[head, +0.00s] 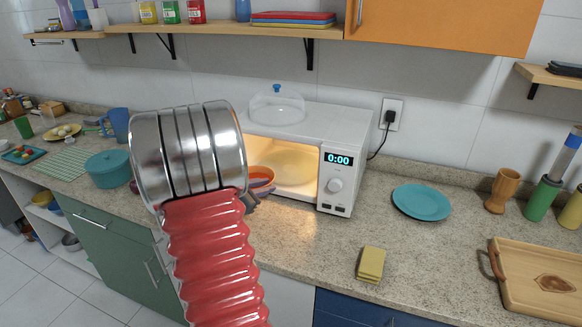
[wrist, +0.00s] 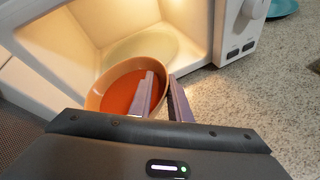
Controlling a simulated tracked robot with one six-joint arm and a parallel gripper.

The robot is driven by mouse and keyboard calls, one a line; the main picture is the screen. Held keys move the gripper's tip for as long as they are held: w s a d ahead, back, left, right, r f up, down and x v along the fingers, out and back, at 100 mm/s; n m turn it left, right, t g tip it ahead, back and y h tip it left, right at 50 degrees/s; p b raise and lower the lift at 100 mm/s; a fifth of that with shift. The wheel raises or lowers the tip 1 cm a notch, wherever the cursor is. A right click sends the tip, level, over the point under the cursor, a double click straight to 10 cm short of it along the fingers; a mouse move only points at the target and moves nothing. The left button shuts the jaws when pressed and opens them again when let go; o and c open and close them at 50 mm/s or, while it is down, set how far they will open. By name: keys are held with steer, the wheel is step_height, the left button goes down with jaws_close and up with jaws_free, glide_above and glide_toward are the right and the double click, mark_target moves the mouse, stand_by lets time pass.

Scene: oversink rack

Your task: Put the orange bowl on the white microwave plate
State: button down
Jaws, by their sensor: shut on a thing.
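The orange bowl (wrist: 117,92) is at the mouth of the open, lit white microwave (head: 330,130). In the head view the bowl (head: 262,173) is partly hidden behind my arm. My gripper (wrist: 163,92) is shut on the bowl's near right rim, with one finger inside and one outside. The pale microwave plate (wrist: 143,48) lies inside the microwave, beyond the bowl, and also shows in the head view (head: 292,167). The bowl hides the near part of the plate. I cannot tell whether the bowl touches the plate.
A clear dome lid (head: 277,106) sits on top of the microwave. The microwave's control panel (head: 337,180) stands right of the opening. A teal plate (head: 422,202) and a yellow sponge (head: 371,264) lie on the counter to the right, with bare counter between them.

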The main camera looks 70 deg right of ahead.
steer(key=s+d, duration=0.1)
steer(key=d, duration=0.3)
steer(key=s+d, duration=0.2)
steer(key=d, duration=0.3)
steer(key=s+d, duration=0.1)
steer(key=d, duration=0.3)
steer(key=shift+s+d+r, duration=0.1)
steer(key=shift+s+d, duration=0.05)
steer(key=shift+s, duration=0.25)
steer(key=shift+s+d, duration=0.1)
steer(key=shift+d, duration=0.15)
steer(key=x, duration=0.3)
steer(key=shift+s+d+r, duration=0.1)
steer(key=shift+s+d, duration=0.05)
steer(key=shift+d, duration=0.15)
steer(key=shift+f, duration=0.35)
steer(key=c, duration=1.6)
jaws_free()
steer(key=v, duration=1.2)
